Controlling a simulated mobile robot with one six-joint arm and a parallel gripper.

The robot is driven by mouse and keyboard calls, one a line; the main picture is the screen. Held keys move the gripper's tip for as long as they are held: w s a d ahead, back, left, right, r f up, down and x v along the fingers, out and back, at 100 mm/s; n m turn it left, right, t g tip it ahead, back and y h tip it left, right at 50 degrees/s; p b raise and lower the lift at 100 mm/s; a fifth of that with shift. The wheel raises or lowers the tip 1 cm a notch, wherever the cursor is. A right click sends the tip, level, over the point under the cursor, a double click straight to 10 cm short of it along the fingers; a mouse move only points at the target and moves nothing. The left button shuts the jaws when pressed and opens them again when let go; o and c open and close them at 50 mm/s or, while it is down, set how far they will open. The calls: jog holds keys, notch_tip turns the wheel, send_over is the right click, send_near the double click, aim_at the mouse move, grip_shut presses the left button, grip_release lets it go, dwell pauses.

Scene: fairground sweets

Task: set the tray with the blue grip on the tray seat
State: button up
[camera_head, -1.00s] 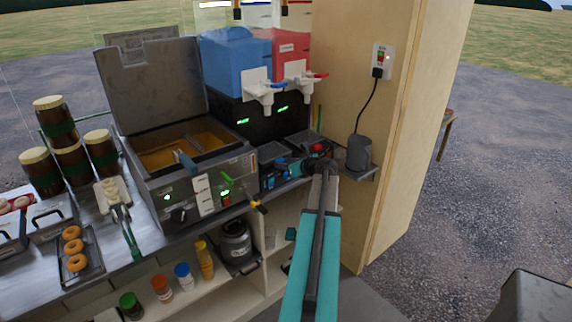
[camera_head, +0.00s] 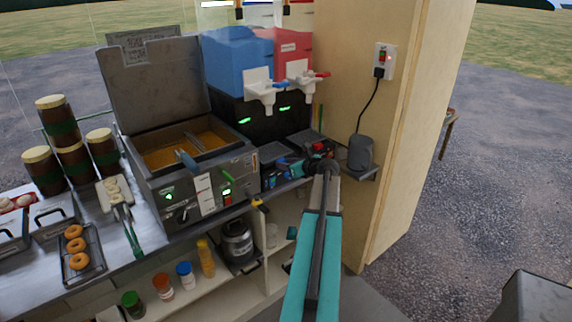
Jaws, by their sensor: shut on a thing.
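My gripper (camera_head: 292,168) is at the front of the slush machine (camera_head: 262,112), low beneath its taps. It is shut on a small blue part, apparently the blue grip (camera_head: 283,163) of a dark tray. The fingertips and most of the hold are small and partly covered by my wrist. A dark flat tray surface (camera_head: 273,152) shows below the blue tank's tap, just behind the gripper. Another dark tray surface (camera_head: 302,139) lies below the red tank's tap. I cannot tell whether the held tray touches its seat, which I cannot make out.
Open shelves lie below the counter.

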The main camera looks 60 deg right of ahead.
jog(key=o, duration=1.2)
jog(key=shift+o, duration=0.2)
jog(key=shift+s, duration=0.1)
jog(key=b+v, duration=0.2)
jog(key=v, duration=1.1)
jog(key=shift+s+b, duration=0.25)
jog(key=shift+b, duration=0.1)
jog(key=shift+a+r, duration=0.1)
jog(key=shift+r, duration=0.05)
